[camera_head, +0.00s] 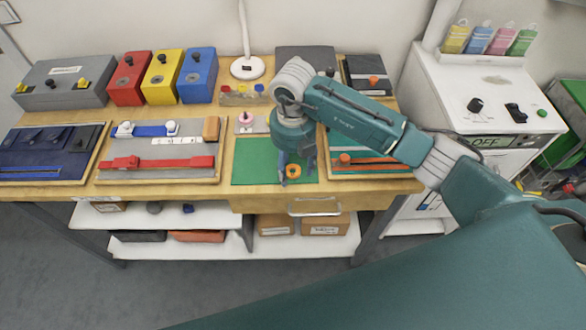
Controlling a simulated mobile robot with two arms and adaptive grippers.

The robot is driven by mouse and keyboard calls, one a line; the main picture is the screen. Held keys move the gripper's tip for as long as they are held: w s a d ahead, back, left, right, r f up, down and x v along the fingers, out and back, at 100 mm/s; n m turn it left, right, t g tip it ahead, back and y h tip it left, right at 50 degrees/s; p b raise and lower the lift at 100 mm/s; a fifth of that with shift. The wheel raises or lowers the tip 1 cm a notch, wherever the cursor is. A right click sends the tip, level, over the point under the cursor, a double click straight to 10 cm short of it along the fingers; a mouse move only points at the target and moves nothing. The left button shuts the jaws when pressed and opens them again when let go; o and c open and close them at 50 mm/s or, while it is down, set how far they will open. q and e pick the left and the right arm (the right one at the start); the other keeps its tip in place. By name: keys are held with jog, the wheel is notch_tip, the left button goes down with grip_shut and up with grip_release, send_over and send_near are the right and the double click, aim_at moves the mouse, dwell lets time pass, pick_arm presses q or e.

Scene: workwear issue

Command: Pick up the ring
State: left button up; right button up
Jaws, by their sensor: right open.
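A small orange ring (293,171) with a dark centre lies on the green mat (250,173) near the front of the workbench. My right gripper (296,168) points down at the ring, with its fingers apart and nothing between them that I can see held. One finger shows just left of the ring, the other to its upper right. I cannot tell how high the fingertips are above the mat. My right arm hides the bench behind the mat. My left gripper is not in view.
Red, yellow and blue boxes (197,75) stand at the back, beside a grey box (63,84). A grey tray with blue and red straps (160,168) lies left of the mat. Another board (372,168) lies right of it. A white machine (492,110) stands right of the bench.

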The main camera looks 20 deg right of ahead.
jog(key=c, duration=0.8)
